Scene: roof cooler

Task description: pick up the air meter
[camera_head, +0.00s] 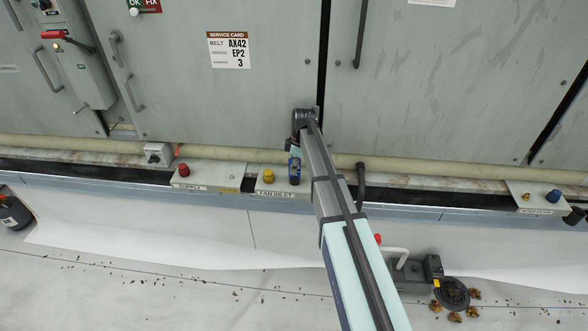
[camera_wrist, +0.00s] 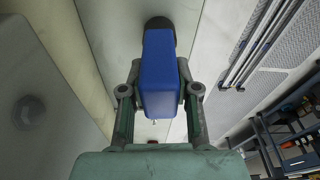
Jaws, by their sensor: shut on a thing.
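The air meter, a blue block with a dark round end, fills the middle of the wrist view (camera_wrist: 160,75). My gripper (camera_wrist: 160,92) has one finger on each side of it and is shut on it. In the head view the blue air meter (camera_head: 294,172) shows small below the end of my arm, in front of the ledge plate labelled FAN INLET (camera_head: 268,190). I cannot tell there whether it touches the plate. My gripper's fingers are mostly hidden by the arm in the head view.
Grey cabinet doors (camera_head: 240,100) with handles stand behind the ledge. A SUPPLY plate (camera_head: 205,178) with a red cap is to the left, and another plate (camera_head: 540,197) with a blue cap to the right. A dark device with a round wheel (camera_head: 452,292) lies on the floor.

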